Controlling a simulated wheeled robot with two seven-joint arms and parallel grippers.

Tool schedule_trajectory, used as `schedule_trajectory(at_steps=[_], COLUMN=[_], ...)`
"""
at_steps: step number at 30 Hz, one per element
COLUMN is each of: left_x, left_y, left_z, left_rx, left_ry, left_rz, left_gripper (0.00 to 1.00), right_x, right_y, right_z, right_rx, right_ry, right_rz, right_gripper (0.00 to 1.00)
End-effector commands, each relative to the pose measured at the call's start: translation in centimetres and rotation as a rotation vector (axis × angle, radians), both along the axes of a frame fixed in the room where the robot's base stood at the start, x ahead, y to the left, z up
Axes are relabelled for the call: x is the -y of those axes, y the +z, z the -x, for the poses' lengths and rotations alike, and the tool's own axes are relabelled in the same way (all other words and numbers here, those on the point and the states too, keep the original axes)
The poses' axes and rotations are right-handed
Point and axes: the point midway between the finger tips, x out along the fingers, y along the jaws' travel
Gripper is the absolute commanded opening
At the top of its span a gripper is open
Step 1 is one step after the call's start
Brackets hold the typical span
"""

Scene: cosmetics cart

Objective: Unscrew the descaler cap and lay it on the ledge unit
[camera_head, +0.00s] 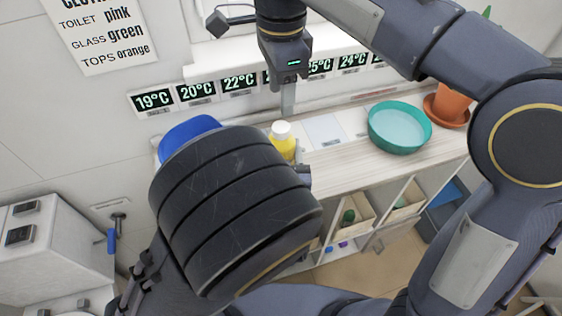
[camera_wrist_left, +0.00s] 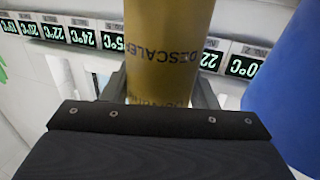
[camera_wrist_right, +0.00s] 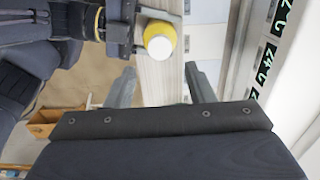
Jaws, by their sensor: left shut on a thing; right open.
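The descaler is a yellow bottle (camera_head: 283,147) with a white cap (camera_head: 281,130), standing upright at the ledge unit (camera_head: 345,178). Its label shows in the left wrist view (camera_wrist_left: 172,48). My left gripper (camera_wrist_left: 162,92) is shut around the bottle's body; in the head view my left arm hides most of it. My right gripper (camera_head: 288,108) is open and empty, pointing down just above and behind the cap. In the right wrist view the white cap (camera_wrist_right: 160,48) lies beyond the open fingertips and apart from them, still on the bottle.
A teal bowl (camera_head: 399,128) and a potted plant (camera_head: 447,106) stand on the ledge to the right. A blue object (camera_head: 187,131) is left of the bottle, partly behind my left arm. Temperature displays (camera_head: 197,92) line the wall. Bare ledge lies between bottle and bowl.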

Motion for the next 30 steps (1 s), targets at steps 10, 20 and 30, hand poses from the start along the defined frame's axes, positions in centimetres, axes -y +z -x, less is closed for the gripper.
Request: schedule_trajectory(at_steps=[10, 20, 30], left_x=[0.0, 0.0, 0.0], left_y=[0.0, 0.0, 0.0], left_z=[0.0, 0.0, 0.0], left_rx=[0.000, 0.000, 0.001], left_ry=[0.000, 0.000, 0.000], left_rz=[0.001, 0.001, 0.001], left_gripper=[0.00, 0.00, 0.00], right_x=[-0.2, 0.0, 0.1], right_y=[-0.6, -0.2, -4.2], right_z=[0.0, 0.0, 0.0], right_rx=[-0.016, -0.004, -0.004], right_ry=[0.179, 0.380, 0.394], right_rz=[0.012, 0.001, 0.002], right_gripper=[0.49, 0.49, 0.49])
